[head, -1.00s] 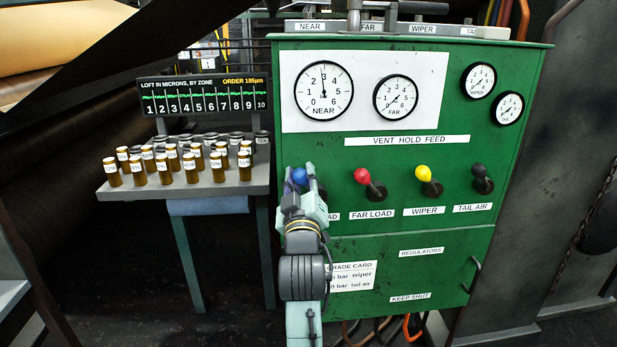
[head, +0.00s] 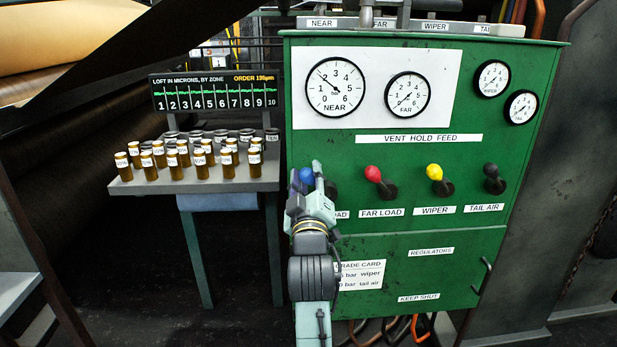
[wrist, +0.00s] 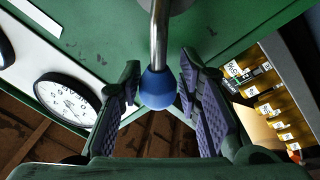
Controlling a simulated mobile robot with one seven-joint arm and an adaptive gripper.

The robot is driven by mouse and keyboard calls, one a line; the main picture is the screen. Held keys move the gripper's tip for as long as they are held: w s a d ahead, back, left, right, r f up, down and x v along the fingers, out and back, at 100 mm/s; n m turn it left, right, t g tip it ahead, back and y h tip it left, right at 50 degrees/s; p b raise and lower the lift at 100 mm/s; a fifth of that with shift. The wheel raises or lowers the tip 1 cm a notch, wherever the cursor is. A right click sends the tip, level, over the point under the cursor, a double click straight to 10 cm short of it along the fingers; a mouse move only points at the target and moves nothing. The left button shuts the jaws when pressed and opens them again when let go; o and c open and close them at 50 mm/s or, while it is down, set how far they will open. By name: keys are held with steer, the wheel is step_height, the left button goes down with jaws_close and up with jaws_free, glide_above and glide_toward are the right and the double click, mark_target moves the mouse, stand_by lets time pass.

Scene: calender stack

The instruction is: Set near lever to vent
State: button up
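The near lever has a blue knob (head: 306,175) at the left end of the lever row on the green panel (head: 420,235). In the wrist view the blue knob (wrist: 159,90) hangs on a bare metal stem (wrist: 160,35), between my two fingers. My gripper also shows in the wrist view (wrist: 159,95).
To the right are the red (head: 373,174), yellow (head: 434,172) and black (head: 491,170) lever knobs. The VENT HOLD FEED label (head: 419,138) is above them. A shelf (head: 200,183) with several brown vials stands left of the panel.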

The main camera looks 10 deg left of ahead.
mark_target(307, 182)
steer(key=shift+o, duration=1.3)
steer(key=v, duration=0.7)
steer(key=shift+s+d, duration=0.1)
steer(key=shift+s, duration=0.15)
